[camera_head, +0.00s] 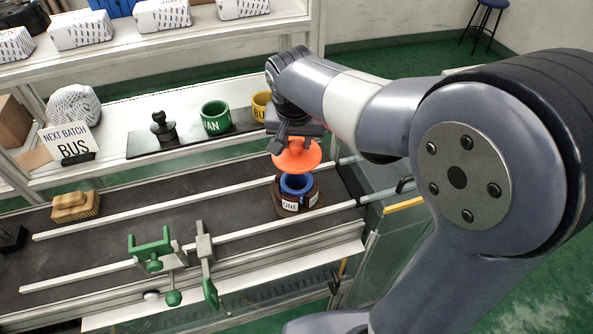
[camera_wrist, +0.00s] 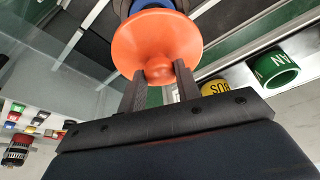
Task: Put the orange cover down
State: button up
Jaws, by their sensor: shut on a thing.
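The orange cover (camera_head: 297,154) is a round disc held level by its knob. It also fills the top middle of the wrist view (camera_wrist: 156,44). My gripper (camera_head: 293,141) is shut on that knob, with a dark finger on each side of it in the wrist view (camera_wrist: 159,80). The cover hangs just above a blue ring (camera_head: 297,184) that sits in a brown base (camera_head: 313,199) with white labels, one reading "ONE". A small gap seems to show between cover and ring. The cover hides part of the ring in the wrist view.
A green cup (camera_head: 215,117) and a yellow cup (camera_head: 260,105) stand on a dark strip behind the conveyor, beside a black post (camera_head: 162,127). Green clamps (camera_head: 151,249) sit on the front rail. A brush-like block (camera_head: 75,206) lies at left. The belt's middle (camera_head: 180,214) is clear.

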aim_at(296, 156)
notch_tip(296, 156, down, 7)
jog(key=shift+r, duration=0.1)
dwell(0.4)
jog(key=shift+f+b, duration=0.6)
jog(key=shift+f, duration=0.05)
jog(key=o, duration=1)
jog(key=shift+r, duration=0.1)
